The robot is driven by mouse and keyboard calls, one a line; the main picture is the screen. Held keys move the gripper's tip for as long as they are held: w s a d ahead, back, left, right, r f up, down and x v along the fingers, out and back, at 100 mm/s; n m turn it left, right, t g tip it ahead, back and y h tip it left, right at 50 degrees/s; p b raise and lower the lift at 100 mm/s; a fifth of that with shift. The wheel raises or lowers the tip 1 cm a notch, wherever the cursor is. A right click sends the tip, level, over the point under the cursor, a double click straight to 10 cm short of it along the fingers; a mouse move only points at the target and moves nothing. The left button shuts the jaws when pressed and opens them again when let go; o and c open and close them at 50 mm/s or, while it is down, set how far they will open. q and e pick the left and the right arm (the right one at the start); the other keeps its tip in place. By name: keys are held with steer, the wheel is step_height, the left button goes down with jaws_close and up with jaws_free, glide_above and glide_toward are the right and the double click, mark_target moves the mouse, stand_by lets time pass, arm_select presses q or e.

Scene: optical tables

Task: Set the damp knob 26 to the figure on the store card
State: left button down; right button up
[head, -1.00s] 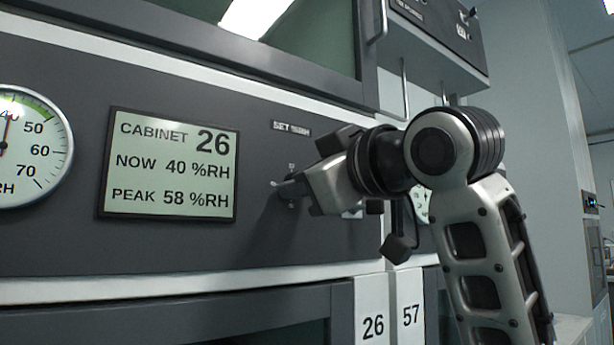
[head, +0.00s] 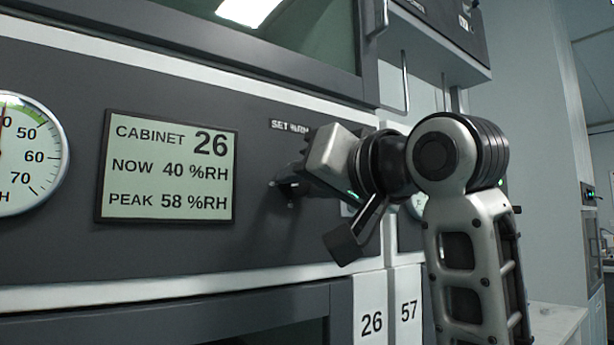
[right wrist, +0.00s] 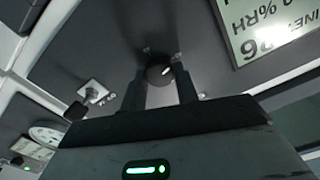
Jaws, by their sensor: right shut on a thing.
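The damp knob (right wrist: 158,72) of cabinet 26 is small, dark and round with a pale pointer mark, on the dark grey panel. In the right wrist view it sits between the two fingers of my right gripper (right wrist: 160,86), which is shut on it. In the head view my right gripper (head: 287,187) reaches the panel below the "SET %RH" label (head: 288,126) and hides most of the knob and its scale. No store card can be made out. My left gripper is not in view.
The cabinet display (head: 168,167) reads CABINET 26, NOW 40 %RH, PEAK 58 %RH. A round humidity gauge (head: 30,155) is at the left edge. Number plates 26 (head: 371,322) and 57 (head: 409,311) are below. A glazed door (head: 300,35) is above the panel.

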steer(key=shift+m, duration=1.1)
steer(key=shift+d, duration=0.1)
steer(key=o, duration=1)
steer(key=shift+c, duration=0.2)
steer(key=b+v, duration=0.3)
steer(key=v, duration=1.3)
